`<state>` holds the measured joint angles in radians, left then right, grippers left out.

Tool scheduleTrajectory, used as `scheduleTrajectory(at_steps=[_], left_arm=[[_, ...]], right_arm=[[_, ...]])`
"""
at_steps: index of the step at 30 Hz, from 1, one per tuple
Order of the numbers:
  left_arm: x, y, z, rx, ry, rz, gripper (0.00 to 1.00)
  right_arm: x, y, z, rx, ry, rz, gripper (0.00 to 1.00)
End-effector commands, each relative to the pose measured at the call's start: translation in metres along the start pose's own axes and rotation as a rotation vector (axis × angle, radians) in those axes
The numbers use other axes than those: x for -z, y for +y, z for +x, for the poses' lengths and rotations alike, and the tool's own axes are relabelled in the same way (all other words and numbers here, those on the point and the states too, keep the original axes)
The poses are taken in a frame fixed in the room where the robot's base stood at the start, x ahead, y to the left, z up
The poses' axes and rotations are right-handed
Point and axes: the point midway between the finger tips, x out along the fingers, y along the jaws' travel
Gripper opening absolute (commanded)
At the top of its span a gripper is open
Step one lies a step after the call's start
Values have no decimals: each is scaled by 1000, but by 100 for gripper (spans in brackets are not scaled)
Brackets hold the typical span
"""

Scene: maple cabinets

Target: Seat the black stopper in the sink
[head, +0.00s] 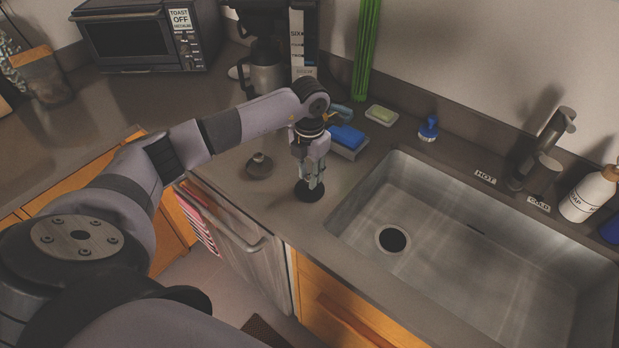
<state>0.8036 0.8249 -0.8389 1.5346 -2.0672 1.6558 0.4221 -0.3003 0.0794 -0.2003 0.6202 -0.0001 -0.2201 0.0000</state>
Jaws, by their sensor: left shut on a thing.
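The black stopper (309,193) is a dark round disc at the counter's front part, left of the sink. My left gripper (314,183) points down over it and is shut on its upper part, which the fingers hide. I cannot tell whether the disc touches the counter. The steel sink (458,238) is to the right. Its drain (393,239) is a dark open hole with a metal ring, near the left end of the basin floor. My right gripper is not in view.
A dark brownish disc with a knob (259,166) lies left of my gripper. Behind are a blue sponge (346,136) on a holder, a soap dish (382,115) and a blue brush (428,128). The faucet (543,150) and soap bottle (588,193) stand at the sink's back right.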

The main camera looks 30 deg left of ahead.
Motion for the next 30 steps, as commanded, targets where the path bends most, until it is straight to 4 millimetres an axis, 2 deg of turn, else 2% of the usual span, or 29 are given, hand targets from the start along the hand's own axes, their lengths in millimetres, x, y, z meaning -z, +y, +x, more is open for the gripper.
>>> scheduleTrajectory(at_steps=[14, 22, 26, 30], left_arm=[[0, 0, 0, 0, 0, 0, 1], [0, 0, -3, 1, -1, 0, 0], [-1, 0, -19, 1, -2, 0, 0], [-1, 0, -48, 0, -3, 1, 0]], right_arm=[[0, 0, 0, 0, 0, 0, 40], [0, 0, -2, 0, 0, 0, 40], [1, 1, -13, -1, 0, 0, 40], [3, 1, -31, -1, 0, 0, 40]])
